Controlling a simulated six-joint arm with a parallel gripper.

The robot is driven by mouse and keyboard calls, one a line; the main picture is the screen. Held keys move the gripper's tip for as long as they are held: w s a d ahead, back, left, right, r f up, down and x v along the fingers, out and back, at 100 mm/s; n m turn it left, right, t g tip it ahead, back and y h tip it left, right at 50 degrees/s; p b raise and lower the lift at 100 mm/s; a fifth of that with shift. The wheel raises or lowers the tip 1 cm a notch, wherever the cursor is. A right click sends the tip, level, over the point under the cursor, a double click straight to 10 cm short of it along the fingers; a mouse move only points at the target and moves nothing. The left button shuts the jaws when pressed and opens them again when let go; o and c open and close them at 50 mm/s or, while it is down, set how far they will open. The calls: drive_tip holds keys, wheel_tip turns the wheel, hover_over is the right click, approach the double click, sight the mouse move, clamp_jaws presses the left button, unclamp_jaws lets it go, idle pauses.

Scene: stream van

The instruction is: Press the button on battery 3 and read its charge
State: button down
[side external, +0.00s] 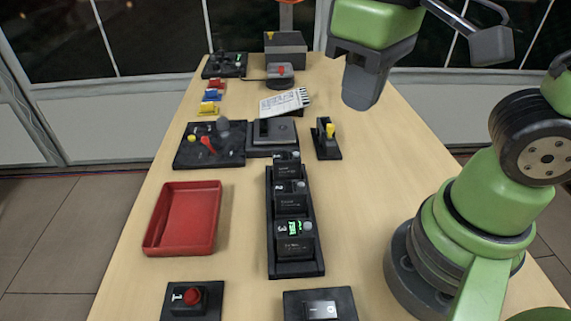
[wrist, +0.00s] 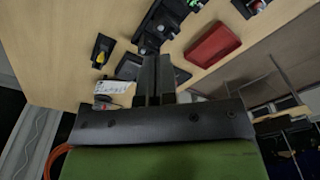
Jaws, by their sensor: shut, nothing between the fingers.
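Battery 3 (side external: 294,246) is a black block marked 3. It stands at the near end of a black rack (side external: 297,270), with batteries 2 (side external: 291,205) and 1 (side external: 288,170) behind it. A green display (side external: 293,228) on battery 3 is lit; its characters are too small to read surely. A grey round button (side external: 308,226) sits beside the display. My gripper (side external: 361,98) is shut and empty, high above the table, to the right of and beyond the rack. In the wrist view the gripper (wrist: 155,58) points toward the rack, partly hiding it.
A red tray (side external: 184,250) lies left of the rack. A red-button box (side external: 192,299) and a switch box (side external: 320,306) stand at the near edge. A joystick panel (side external: 183,158), a yellow-lever box (side external: 326,145) and a notepad (side external: 284,101) lie beyond.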

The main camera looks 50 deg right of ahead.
wheel_tip(320, 180, up, 5)
drive_tip(key=s+d+m+t+y, duration=0.1)
drive_tip(key=s+d+m+t, duration=0.1)
drive_tip(key=m+t, duration=0.2)
drive_tip(key=shift+s+d+t+y, duration=0.35)
drive_tip(key=shift+s+t+y, duration=0.05)
drive_tip(key=shift+t, duration=0.7)
